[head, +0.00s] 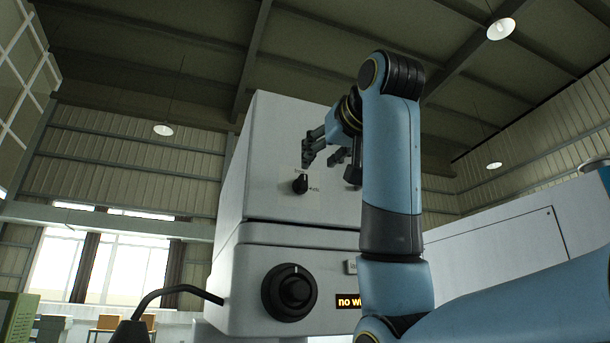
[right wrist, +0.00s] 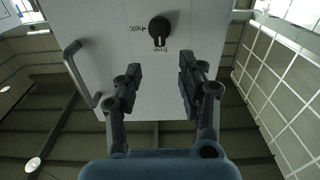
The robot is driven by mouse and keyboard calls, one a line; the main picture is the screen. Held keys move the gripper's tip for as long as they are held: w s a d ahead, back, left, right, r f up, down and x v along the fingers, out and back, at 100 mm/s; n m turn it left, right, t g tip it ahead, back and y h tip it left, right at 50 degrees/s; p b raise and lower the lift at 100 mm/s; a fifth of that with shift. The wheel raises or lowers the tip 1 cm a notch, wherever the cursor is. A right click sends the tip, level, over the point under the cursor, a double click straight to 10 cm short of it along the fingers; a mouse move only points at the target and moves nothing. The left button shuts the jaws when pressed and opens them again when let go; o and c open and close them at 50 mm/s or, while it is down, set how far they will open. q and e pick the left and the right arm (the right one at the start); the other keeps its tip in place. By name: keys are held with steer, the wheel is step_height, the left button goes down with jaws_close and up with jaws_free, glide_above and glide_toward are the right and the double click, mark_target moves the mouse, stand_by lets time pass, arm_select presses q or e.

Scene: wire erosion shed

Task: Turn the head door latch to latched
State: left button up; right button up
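The head door latch looks to be the small black knob (head: 301,184) on the white front of the machine head (head: 275,135). It also shows in the right wrist view (right wrist: 159,29), where its pale pointer mark lines up with a label that seems to read "free", seen upside down. A second label sits to one side of the knob. My right gripper (head: 321,160) is open and empty, close to the panel just above and right of the knob in the head view. In the right wrist view its fingers (right wrist: 160,68) are apart, short of the knob. My left gripper is not in view.
A bar handle (right wrist: 78,75) stands on the panel beside the knob. Below the head are a large black dial (head: 290,291) and a partly hidden amber display (head: 347,301). A dark bent tube (head: 178,290) rises at the lower left. The space left of the head is clear.

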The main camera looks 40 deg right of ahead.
mark_target(305, 175)
steer(key=p+x, duration=0.2)
steer(key=x, duration=0.7)
steer(key=shift+w+f+p, duration=0.1)
steer(key=shift+p, duration=0.3)
jaws_close()
